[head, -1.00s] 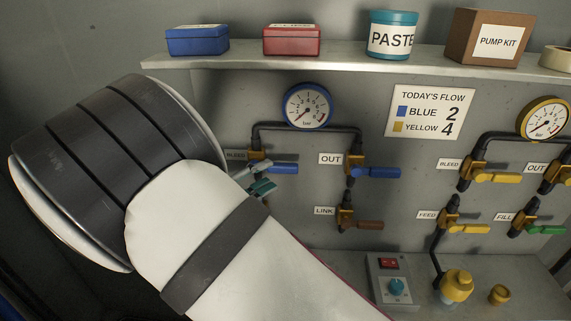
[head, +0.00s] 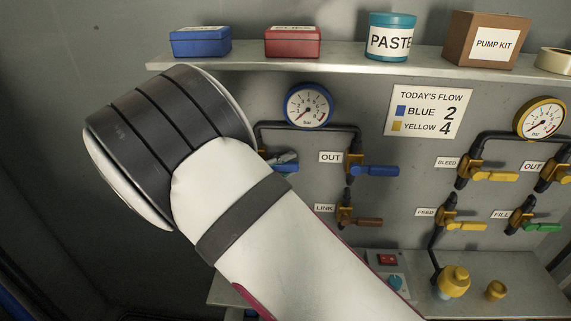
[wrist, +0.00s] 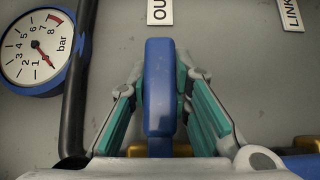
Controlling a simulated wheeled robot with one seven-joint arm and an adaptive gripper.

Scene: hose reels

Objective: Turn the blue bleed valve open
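A blue valve lever (wrist: 160,90) stands between my gripper's two teal-padded fingers in the wrist view. My gripper (wrist: 160,75) appears open around the lever, with a finger on either side. Narrow gaps show beside the lever, though contact at the fingertips is hard to judge. A gold valve body (wrist: 180,150) shows partly behind the gripper's base. In the head view my gripper (head: 284,157) is at the bleed lever (head: 285,168), left of the OUT valve. My wrist hides the BLEED label and most of that valve.
The blue OUT lever (head: 380,170) and brown LINK lever (head: 367,221) are close on the right. The blue-rimmed gauge (head: 308,105) and dark pipe (head: 310,126) sit above. A shelf (head: 350,62) overhangs the panel. Yellow valves (head: 495,176) are farther right.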

